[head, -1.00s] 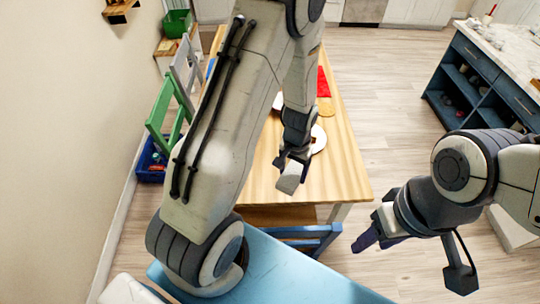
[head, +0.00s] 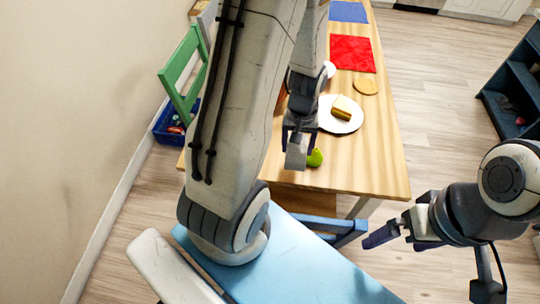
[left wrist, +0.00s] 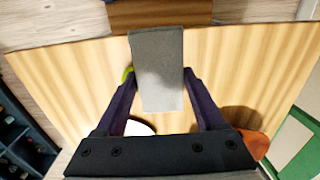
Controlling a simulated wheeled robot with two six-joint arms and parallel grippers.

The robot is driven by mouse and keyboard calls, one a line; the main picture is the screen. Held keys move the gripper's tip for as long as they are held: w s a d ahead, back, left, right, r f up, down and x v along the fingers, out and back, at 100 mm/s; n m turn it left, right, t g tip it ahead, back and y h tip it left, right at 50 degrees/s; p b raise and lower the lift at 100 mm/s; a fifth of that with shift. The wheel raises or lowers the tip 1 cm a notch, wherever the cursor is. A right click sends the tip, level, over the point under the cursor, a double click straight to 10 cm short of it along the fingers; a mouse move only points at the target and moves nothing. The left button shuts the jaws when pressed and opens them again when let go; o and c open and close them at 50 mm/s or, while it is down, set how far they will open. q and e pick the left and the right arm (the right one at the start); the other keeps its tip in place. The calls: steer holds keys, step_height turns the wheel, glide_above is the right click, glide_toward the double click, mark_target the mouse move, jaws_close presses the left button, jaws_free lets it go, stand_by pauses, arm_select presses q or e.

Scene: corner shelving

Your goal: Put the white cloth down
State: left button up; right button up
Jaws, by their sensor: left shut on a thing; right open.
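The white cloth (head: 296,156) looks like a flat, folded greyish piece. My left gripper (head: 299,141) is shut on it and holds it over the near part of the wooden table (head: 370,175). In the left wrist view the cloth (left wrist: 158,75) lies between the two dark fingers, over the tabletop (left wrist: 235,70). I cannot tell the exact gap between cloth and table. My right gripper (head: 382,236) is open and empty, to the right of the blue chair and off the table.
A green pear (head: 315,158) is beside the cloth. Beyond are a white plate (head: 340,122) with a yellowish item, a round tan mat (head: 366,86) and a red napkin (head: 352,54). A blue chair (head: 290,265) is in front. The table's near right part is bare.

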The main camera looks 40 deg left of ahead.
arm_select(q)
steer(key=a+f, duration=0.2)
steer(key=a, duration=0.1)
steer(key=w+a+f+p, duration=0.1)
steer(key=a+f, duration=0.1)
steer(key=a, duration=0.2)
steer(key=w+a+f, duration=0.1)
steer(key=a+f, duration=0.1)
steer(key=a, duration=0.2)
steer(key=shift+f, duration=0.4)
step_height(320, 180, down, 4)
steer(key=shift+a+r+p, duration=0.1)
steer(key=shift+p, duration=0.4)
steer(key=shift+f, duration=0.2)
steer(key=shift+f, duration=0.15)
steer(key=o, duration=1.3)
